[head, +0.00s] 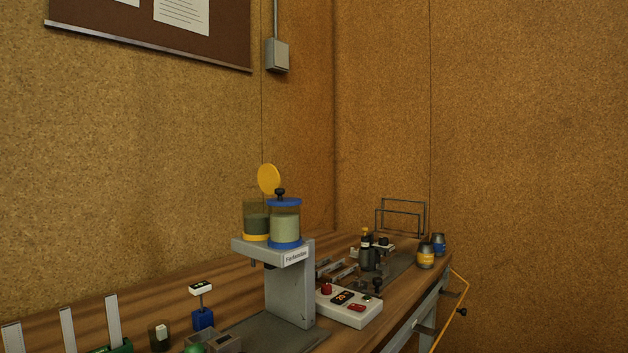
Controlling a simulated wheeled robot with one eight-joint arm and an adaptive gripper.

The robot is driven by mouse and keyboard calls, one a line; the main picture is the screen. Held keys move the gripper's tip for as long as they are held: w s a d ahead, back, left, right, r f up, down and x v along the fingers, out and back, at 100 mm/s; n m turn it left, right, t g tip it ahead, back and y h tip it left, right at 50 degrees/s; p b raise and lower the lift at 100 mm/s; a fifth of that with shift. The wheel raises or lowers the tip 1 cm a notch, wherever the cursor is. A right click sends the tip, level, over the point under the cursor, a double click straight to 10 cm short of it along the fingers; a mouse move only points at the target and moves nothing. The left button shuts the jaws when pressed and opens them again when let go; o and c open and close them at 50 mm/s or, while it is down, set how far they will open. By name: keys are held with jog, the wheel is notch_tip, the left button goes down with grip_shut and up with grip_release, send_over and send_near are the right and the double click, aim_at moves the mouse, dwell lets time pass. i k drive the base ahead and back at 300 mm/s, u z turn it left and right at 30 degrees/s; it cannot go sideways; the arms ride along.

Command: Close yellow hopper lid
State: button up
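The yellow hopper lid (269,179) stands open, tilted up nearly upright above its hopper. The yellow hopper (256,221) is a clear cylinder with a yellow base ring and dark greenish contents. It sits on a grey stand (289,284) on the workbench, partly behind the blue hopper (285,226). The blue hopper has its blue lid (284,202) on, with a black knob on top, and pale contents. My gripper is not in view.
A control box (348,306) with red and black buttons is right of the stand. Yellow and blue jars (426,256) stand at the bench's right end. A blue block with a sign (203,318) and upright pale strips (68,329) are at lower left.

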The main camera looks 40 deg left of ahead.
aim_at(269, 179)
jog(key=z, duration=0.05)
jog(key=i, duration=2.55)
jog(key=u, duration=4.2)
